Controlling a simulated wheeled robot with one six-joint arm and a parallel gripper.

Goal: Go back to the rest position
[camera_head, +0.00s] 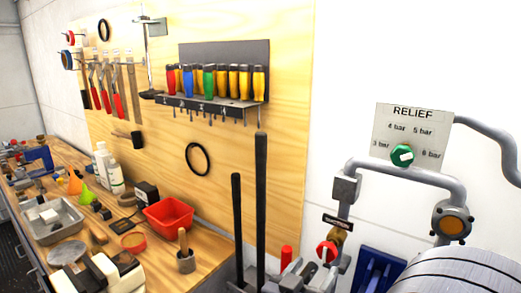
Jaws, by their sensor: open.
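My gripper is not in view, and no part of my arm can be made out for sure. The task names no object. The view looks onto a wooden workbench (205,262) at the left, a plywood tool board (225,140) behind it, and a pipe fitting with a green relief knob (402,155) at the right.
A red bin (168,215), a metal tray (50,222) and several bottles and tools crowd the bench. Screwdrivers stand in a rack (212,104) on the board. Two tall black bars (261,200) rise in front. A grey ribbed drum (460,275) fills the lower right corner.

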